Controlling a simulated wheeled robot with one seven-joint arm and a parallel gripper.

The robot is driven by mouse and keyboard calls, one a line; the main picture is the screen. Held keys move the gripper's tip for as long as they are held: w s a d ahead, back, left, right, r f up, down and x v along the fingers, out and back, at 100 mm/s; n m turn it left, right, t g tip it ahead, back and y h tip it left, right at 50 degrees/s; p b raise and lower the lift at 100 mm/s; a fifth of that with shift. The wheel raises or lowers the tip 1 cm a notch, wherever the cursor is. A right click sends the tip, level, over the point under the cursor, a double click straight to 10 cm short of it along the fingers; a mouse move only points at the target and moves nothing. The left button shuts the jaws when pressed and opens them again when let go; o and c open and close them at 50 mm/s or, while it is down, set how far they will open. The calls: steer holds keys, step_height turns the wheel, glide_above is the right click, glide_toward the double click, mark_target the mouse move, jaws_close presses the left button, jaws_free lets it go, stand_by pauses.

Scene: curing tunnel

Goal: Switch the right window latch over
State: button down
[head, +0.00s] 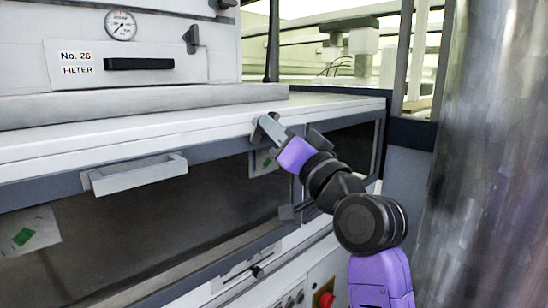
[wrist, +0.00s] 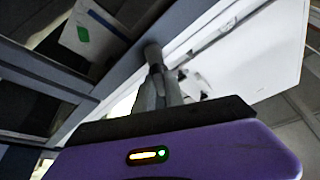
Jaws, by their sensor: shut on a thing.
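The right window latch is a small grey knob-like piece (head: 261,130) at the top right of the long dark window (head: 130,225), on its grey frame. In the wrist view the latch (wrist: 152,52) stands just beyond my fingertips, with its end between them. My gripper (head: 269,129) reaches up to it from the lower right and is shut on it; the fingers also show in the wrist view (wrist: 158,80). The fingers hide part of the latch, and its exact turn is hard to tell.
A pale bar handle (head: 135,173) sticks out from the window frame at left. A small grey block (head: 290,212) sits at the frame's lower right. A red button (head: 326,300) is below. A shiny metal column (head: 495,150) stands close on the right.

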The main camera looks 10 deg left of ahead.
steer(key=n+g+y+b, duration=0.1)
steer(key=n+b, duration=0.2)
steer(key=n+g+y+b, duration=0.1)
steer(key=n+b, duration=0.2)
steer(key=n+y+b, duration=0.1)
steer(key=n+b, duration=0.2)
steer(key=b, duration=0.1)
steer(key=shift+w+f+g+y, duration=0.15)
steer(key=shift+f+g+y, duration=0.15)
steer(key=shift+g, duration=0.1)
steer(key=shift+r, duration=0.1)
steer(key=c, duration=1.4)
jaws_free()
steer(key=shift+d+r, duration=0.1)
steer(key=shift+d, duration=0.1)
steer(key=v, duration=0.7)
steer(key=shift+d, duration=0.2)
